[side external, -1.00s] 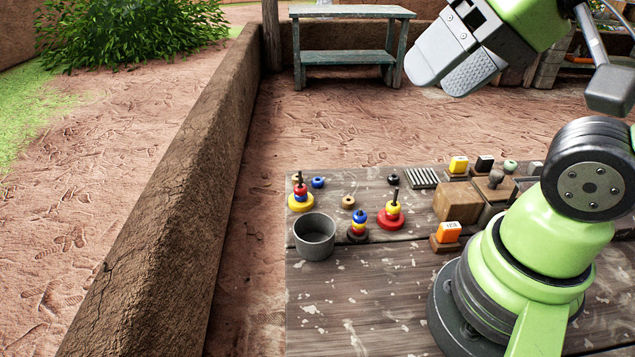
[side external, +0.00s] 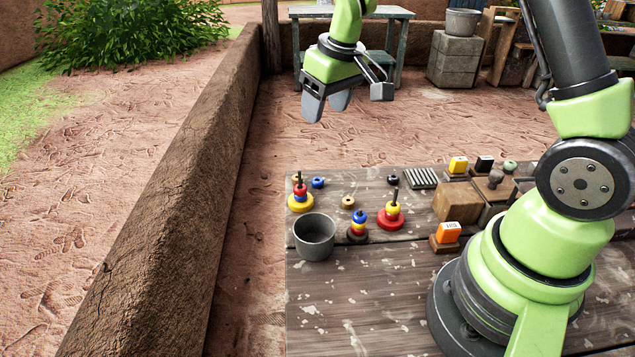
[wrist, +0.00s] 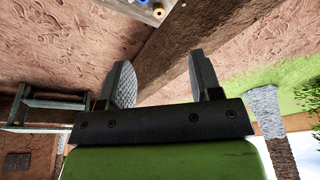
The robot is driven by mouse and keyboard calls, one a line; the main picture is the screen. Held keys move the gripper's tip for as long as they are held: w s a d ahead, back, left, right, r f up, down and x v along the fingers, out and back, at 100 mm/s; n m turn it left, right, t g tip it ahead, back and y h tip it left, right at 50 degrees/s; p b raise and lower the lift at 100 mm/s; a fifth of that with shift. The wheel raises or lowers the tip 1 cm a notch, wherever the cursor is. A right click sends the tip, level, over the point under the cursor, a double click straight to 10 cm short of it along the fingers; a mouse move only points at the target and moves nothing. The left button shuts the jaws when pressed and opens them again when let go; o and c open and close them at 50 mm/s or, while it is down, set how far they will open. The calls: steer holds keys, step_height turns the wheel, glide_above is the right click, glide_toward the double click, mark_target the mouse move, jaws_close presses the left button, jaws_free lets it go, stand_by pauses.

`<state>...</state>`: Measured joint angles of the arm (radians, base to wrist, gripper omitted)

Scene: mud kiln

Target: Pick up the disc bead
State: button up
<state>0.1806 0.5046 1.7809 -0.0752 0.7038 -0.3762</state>
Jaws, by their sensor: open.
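Three loose ring-shaped beads lie on the wooden table: a blue bead (side external: 318,182), a tan bead (side external: 348,202) and a black bead (side external: 393,179). I cannot tell which of them is the disc bead. Other beads are stacked on three pegs: a left stack (side external: 300,196), a middle stack (side external: 358,228) and a right stack (side external: 392,214). My gripper (side external: 327,106) is open and empty, high above and behind the table's far left corner, fingers pointing down. In the wrist view its fingers (wrist: 160,57) are apart with nothing between them.
A grey pot (side external: 314,237) stands at the table's left edge near the stacks. Wooden blocks (side external: 459,202), a dark grooved plate (side external: 421,178) and an orange stamp-like piece (side external: 448,232) sit to the right. The table's front left (side external: 350,300) is clear. A mud wall (side external: 170,190) runs along the left.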

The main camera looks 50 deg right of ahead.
steer(key=n+g, duration=0.1)
glide_above(319, 186)
steer(key=f, duration=1.3)
steer(key=shift+s+d+f, duration=0.1)
steer(key=shift+d+f, duration=0.05)
steer(key=shift+d, duration=0.2)
steer(key=f, duration=0.2)
steer(key=w+f, duration=0.1)
steer(key=f, duration=0.2)
steer(key=shift+f, duration=0.25)
steer(key=c, duration=1)
